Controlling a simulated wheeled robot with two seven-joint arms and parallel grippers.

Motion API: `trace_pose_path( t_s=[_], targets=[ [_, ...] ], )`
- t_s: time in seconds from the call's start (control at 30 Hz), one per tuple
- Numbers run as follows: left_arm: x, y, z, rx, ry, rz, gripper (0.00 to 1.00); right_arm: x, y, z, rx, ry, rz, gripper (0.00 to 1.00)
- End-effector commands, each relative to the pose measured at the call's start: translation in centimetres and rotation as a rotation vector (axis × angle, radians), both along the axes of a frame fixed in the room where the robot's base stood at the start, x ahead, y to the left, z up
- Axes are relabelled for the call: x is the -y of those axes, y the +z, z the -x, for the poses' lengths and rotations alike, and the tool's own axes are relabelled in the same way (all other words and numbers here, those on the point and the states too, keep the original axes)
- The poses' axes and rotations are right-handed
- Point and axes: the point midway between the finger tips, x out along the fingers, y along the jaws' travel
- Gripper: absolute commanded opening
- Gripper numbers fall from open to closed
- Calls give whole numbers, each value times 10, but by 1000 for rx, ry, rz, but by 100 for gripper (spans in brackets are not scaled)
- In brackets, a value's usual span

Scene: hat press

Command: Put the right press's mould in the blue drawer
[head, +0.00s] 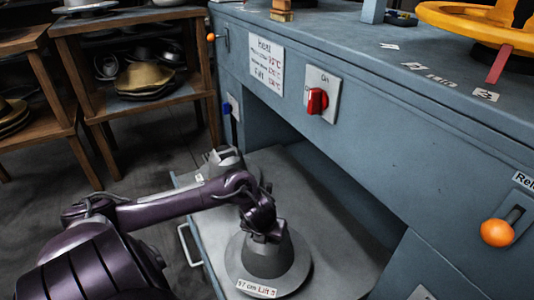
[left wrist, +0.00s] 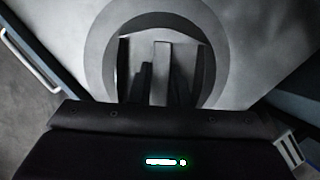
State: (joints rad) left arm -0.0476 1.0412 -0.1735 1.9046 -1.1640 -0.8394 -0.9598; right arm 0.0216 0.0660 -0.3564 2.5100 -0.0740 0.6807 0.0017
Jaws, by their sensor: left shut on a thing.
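A grey mould (head: 268,264) with a conical body, a wide round flange and a label reading "57 cm Lift 3" is inside the outline of the pulled-out drawer (head: 340,262). It looks upright; I cannot tell whether its flange touches the drawer floor. My left gripper (head: 262,234) is at the top of this mould, shut on its upper part. In the left wrist view the gripper's dark fingers (left wrist: 161,72) stand on both sides of a grey block, with the round flange (left wrist: 225,70) around them. My right gripper is not in view.
A second grey piece (head: 224,160) stands at the drawer's far end, partly behind my arm. The drawer has a pale handle (head: 188,245). The blue-grey cabinet (head: 400,150) carries a red switch (head: 317,101) and an orange knob (head: 497,232). Wooden shelves (head: 135,100) stand back left.

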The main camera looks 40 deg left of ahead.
Motion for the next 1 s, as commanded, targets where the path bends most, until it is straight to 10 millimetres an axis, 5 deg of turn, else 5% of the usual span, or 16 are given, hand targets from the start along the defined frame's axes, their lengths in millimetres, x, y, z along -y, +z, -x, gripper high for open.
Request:
trace_pose_path(
  t_s=[0.07,0.1,0.27,0.67,1.0],
  targets=[
    [0,1,-2,7,1,-1,0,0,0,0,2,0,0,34],
    [0,-3,0,0,0,0,17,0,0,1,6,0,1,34],
    [0,-2,0,0,0,0,38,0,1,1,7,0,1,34],
    [1,7,1,1,-2,-1,38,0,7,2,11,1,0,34],
    [11,65,21,1,-3,-3,38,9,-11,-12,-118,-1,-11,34]
  ],
)
